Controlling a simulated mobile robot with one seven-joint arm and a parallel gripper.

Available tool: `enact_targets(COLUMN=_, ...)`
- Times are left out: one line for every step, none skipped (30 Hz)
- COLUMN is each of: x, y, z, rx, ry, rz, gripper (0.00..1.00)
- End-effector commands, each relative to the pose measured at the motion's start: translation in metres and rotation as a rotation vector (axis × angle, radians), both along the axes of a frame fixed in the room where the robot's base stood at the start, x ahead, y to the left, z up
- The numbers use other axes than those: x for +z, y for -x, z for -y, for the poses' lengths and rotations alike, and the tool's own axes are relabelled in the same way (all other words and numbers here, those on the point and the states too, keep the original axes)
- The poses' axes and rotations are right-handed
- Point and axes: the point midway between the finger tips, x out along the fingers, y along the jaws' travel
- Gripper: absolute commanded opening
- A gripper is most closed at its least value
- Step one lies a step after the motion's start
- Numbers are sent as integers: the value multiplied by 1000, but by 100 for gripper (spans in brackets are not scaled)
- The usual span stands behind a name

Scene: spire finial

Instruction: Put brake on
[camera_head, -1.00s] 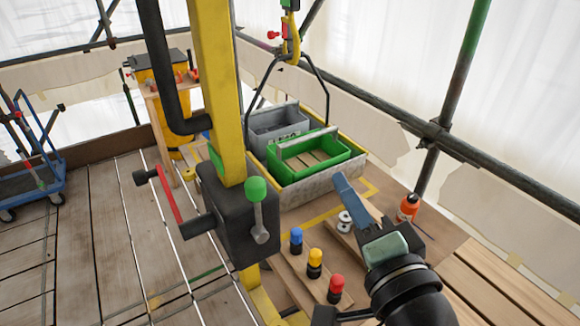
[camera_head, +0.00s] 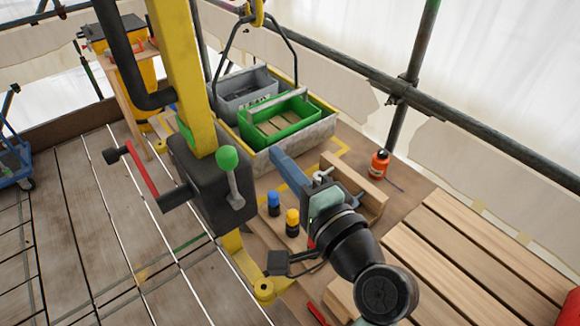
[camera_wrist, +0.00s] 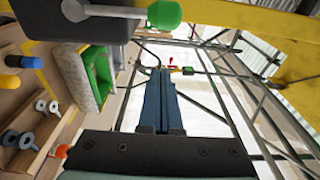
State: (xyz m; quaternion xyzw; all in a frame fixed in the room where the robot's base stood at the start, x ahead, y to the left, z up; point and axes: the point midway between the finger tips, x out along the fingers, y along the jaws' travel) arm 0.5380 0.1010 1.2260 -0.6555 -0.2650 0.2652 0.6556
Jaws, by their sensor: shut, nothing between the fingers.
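A dark winch box (camera_head: 208,185) sits on the yellow post. On its near right face is a grey lever (camera_head: 236,192) with a green knob (camera_head: 227,158), knob upward. A red crank handle (camera_head: 146,178) sticks out on the box's left. My gripper (camera_head: 277,156), with blue-grey fingers, is shut and empty, to the right of the green knob and apart from it. In the wrist view the shut fingers (camera_wrist: 159,78) point up the picture; the green knob (camera_wrist: 164,14) and its lever (camera_wrist: 112,11) are beyond them at the top, also apart.
A green crate (camera_head: 277,122) and a grey crate (camera_head: 238,90) stand behind my gripper. Blue (camera_head: 273,203) and yellow (camera_head: 292,222) topped pegs stand below it. An orange bottle (camera_head: 380,162) is at right. A yellow post (camera_head: 182,70) rises above the winch.

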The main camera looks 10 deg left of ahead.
Motion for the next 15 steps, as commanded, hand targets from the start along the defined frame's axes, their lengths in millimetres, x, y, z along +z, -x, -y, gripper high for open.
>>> enact_targets(x=4, y=-9, z=-9, rx=4, ry=-1, rz=-1, gripper=0)
enact_targets(x=4, y=-14, z=-14, rx=4, ry=-1, rz=0, gripper=0)
enact_targets(x=4, y=-20, z=-21, rx=5, ry=0, rz=-1, gripper=0)
enact_targets(x=4, y=-25, z=-25, rx=4, ry=0, rz=-1, gripper=0)
enact_targets(x=4, y=-29, z=-29, rx=3, ry=-1, rz=-1, gripper=0)
enact_targets(x=4, y=-35, z=-35, rx=4, ry=1, rz=-1, gripper=0)
enact_targets(x=3, y=-33, z=-37, rx=2, ry=0, rz=-1, gripper=0)
enact_targets(x=2, y=-26, z=-38, rx=1, ry=0, rz=-3, gripper=0)
enact_targets(x=2, y=-21, z=-40, rx=1, ry=0, rz=-3, gripper=0)
enact_targets(x=2, y=-17, z=-42, rx=1, ry=-1, rz=-2, gripper=0)
enact_targets(x=2, y=-14, z=-43, rx=0, ry=-1, rz=-2, gripper=0)
enact_targets(x=2, y=-11, z=-45, rx=0, ry=-1, rz=-2, gripper=0)
enact_targets(x=2, y=-8, z=-46, rx=-1, ry=-1, rz=-1, gripper=0)
enact_targets(x=2, y=-6, z=-47, rx=-1, ry=-1, rz=-2, gripper=0)
enact_targets(x=1, y=-4, z=-49, rx=0, ry=-1, rz=-2, gripper=0)
